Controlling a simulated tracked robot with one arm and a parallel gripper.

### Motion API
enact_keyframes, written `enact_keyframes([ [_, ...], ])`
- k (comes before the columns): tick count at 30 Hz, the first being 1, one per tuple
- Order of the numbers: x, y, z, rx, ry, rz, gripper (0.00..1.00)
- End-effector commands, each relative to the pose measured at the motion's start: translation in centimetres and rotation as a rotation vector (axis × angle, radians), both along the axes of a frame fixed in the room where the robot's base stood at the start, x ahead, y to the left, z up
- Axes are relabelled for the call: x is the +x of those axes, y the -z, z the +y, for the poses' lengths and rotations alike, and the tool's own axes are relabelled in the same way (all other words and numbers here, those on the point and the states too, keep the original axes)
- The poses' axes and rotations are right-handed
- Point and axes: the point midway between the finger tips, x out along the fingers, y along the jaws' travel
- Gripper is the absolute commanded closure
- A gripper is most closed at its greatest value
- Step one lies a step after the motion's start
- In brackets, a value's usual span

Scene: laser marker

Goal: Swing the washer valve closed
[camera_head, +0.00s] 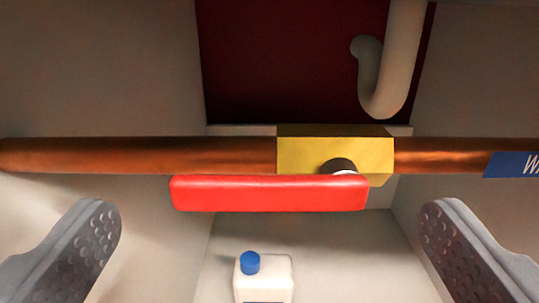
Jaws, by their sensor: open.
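The washer valve has a yellow body (310,152) set in a horizontal copper pipe (130,154). Its red lever handle (268,193) points left from a dark pivot (342,167) and lies about parallel to the pipe, just below it in the picture. My gripper (273,225) is open, with one grey fingertip at the lower left and the other at the lower right. The handle lies between and slightly above the fingertips in the picture. The fingers appear apart from it and hold nothing.
A blue label (511,164), partly cut off, is on the pipe at the right. A white curved drain pipe (385,75) hangs at the top right before a dark red panel (270,60). A white bottle with a blue cap (263,277) stands below. Pale walls close in both sides.

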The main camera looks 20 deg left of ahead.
Motion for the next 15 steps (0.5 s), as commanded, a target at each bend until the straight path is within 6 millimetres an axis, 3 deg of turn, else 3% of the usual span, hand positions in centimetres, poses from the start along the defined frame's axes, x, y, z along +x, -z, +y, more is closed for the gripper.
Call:
enact_keyframes([
  [6, 1.9, 0.2, 0.7, -0.001, -0.002, 0.003, 0.0],
  [15, 2.6, 0.0, 0.9, 0.001, 0.0, 0.001, 0.0],
])
